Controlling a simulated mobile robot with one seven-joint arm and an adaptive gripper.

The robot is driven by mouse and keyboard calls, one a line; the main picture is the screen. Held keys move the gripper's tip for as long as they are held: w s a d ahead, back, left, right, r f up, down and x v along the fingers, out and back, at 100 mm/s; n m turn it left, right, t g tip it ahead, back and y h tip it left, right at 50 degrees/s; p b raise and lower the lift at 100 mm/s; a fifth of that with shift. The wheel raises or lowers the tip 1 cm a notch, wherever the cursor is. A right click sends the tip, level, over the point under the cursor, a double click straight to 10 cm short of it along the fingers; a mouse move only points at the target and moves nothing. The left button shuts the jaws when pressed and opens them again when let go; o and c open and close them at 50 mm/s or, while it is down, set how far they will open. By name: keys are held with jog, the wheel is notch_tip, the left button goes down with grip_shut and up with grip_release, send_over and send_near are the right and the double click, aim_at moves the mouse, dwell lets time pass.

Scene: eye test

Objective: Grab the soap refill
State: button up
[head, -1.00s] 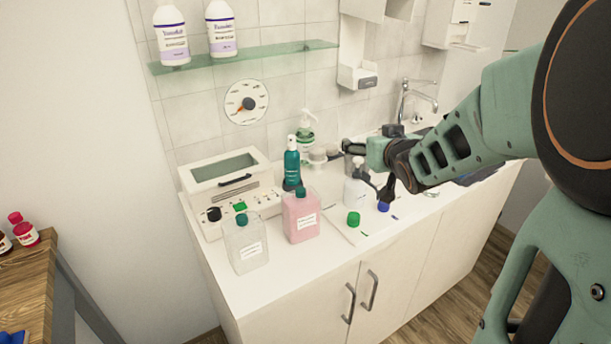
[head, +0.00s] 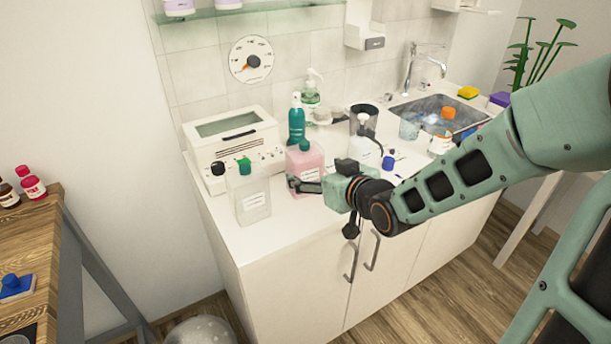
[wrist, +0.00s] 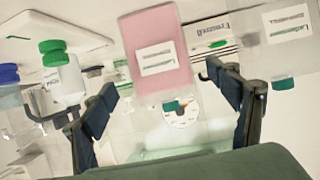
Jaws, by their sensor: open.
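The pink bottle (head: 307,168) has a white label and a dark green cap, and looks like the soap refill; I cannot read its label. It stands upright on the white counter near the front edge. My gripper (head: 305,186) is open and empty, in front of its lower part in the head view. In the wrist view, which is upside down, the pink bottle (wrist: 158,58) shows ahead, roughly between the spread fingers (wrist: 162,88). I cannot tell whether they touch it.
A clear labelled bottle (head: 251,197) stands just left of the pink one. A teal bottle (head: 297,122) and white box (head: 228,137) stand behind. The sink (head: 428,106) is further right.

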aim_at(310, 171)
jog(key=shift+x, duration=0.8)
jog(key=b+x, duration=0.1)
jog(key=x, duration=0.1)
jog(key=b+x, duration=0.1)
jog(key=x, duration=0.1)
jog(key=shift+s+a+f+b, duration=0.1)
jog(key=shift+f+b, duration=0.25)
jog(key=shift+w+a+f, duration=0.1)
jog(key=shift+w+a, duration=0.1)
jog(key=shift+w, duration=0.2)
jog(key=shift+c, duration=0.6)
jog(key=c, duration=1.2)
jog(key=shift+r, duration=0.2)
